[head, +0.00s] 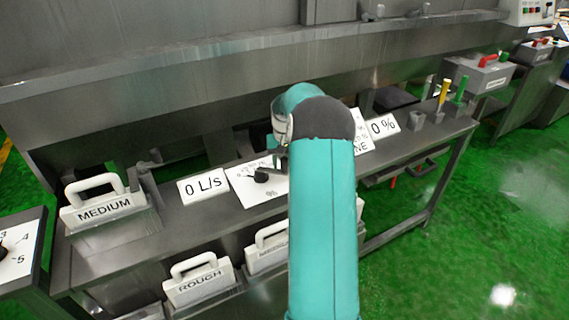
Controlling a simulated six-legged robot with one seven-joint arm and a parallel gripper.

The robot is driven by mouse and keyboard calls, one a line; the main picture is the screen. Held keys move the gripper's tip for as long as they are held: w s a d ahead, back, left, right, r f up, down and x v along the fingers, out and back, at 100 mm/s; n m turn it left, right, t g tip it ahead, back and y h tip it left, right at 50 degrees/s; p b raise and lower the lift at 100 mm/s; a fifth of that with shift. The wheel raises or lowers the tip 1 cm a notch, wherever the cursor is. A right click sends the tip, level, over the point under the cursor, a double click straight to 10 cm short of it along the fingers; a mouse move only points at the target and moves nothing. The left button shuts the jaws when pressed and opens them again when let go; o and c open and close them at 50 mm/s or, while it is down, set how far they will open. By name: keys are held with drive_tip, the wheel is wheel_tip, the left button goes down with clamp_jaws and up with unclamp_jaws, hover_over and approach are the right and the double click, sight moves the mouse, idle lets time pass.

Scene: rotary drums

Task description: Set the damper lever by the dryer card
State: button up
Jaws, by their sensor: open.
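A white dial plate (245,190) with small printed marks lies on the grey bench, and a black lever with a round knob (262,175) sits on it. Whether this is the damper lever cannot be told. A sign (203,186) reading "0 L/S" stands to its left. My gripper (279,146) is just above and behind the plate's right side, mostly hidden by my teal arm, and looks empty. Right of my arm, a partly hidden white card (361,138) ends in "NE", and a sign (382,126) reads "0 %". No dryer card can be made out.
A white-handled plate (104,209) marked "MEDIUM" stands at the bench's left. A "ROUGH" plate (198,281) and another handled plate (268,247) hang below the front edge. Yellow (443,93) and green (461,88) handles stand at the right end. Green floor lies open at right.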

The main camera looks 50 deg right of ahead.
drive_tip(key=shift+f, duration=0.1)
clamp_jaws()
